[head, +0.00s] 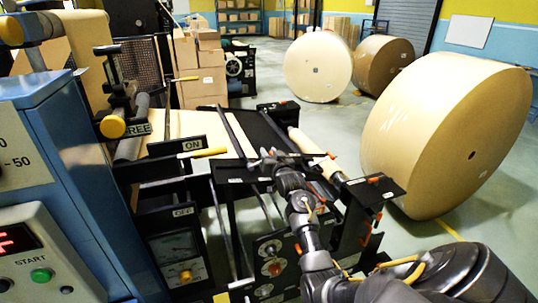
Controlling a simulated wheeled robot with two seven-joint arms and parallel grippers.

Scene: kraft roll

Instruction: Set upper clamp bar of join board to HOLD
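The join board appears to be the dark framed assembly (262,128) in the middle of the head view, with long thin dark bars across it. A dark crosswise bar (235,163) with small pale labels lies at its near side; I cannot tell whether it is the upper clamp bar. My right gripper (268,154) is at this bar, its fingers overlapping it. The fingers are small and dark, so I cannot tell whether they are open or shut on it. No HOLD label is readable. My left gripper is not in view.
Yellow-handled levers (203,153) stand left of the board near ON, OFF and FREE labels. A blue cabinet (85,170) with a START button fills the left. A large kraft roll (440,130) stands at right, with more rolls behind. Orange-tipped parts (374,180) project beside my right arm.

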